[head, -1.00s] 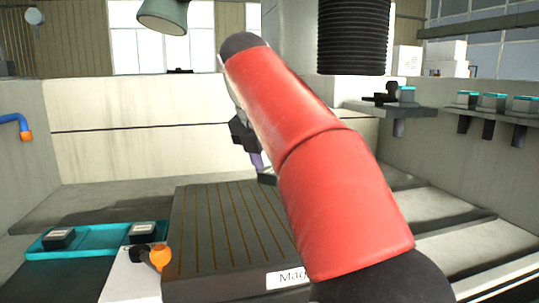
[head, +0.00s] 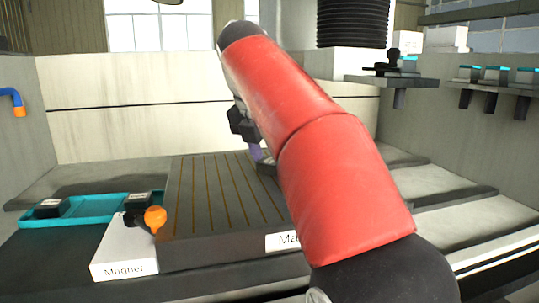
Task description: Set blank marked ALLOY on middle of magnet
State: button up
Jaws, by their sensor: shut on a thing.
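The magnet (head: 200,205) is a wide dark plate with brass-coloured stripes; the label on its front face is partly hidden by my red arm. My gripper (head: 260,153) is mostly hidden behind that arm, over the far part of the magnet. A purple finger shows, and the gripper is shut on a small dark piece (head: 267,169), presumably the blank. Its marking cannot be seen, and I cannot tell whether it touches the plate. A teal tray (head: 92,208) at left holds two dark pieces with white labels (head: 49,207) (head: 137,199), too small to read.
A white box (head: 120,252) labelled Magnet, with an orange-ended lever (head: 155,218), stands against the magnet's left side. A blue nozzle (head: 14,99) is on the left wall. Shelves with teal-topped items (head: 494,74) are at right. A black bellows column (head: 352,22) hangs behind.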

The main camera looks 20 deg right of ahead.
jog(key=shift+f+b, duration=0.4)
jog(key=shift+f, duration=0.15)
jog(key=o, duration=1.3)
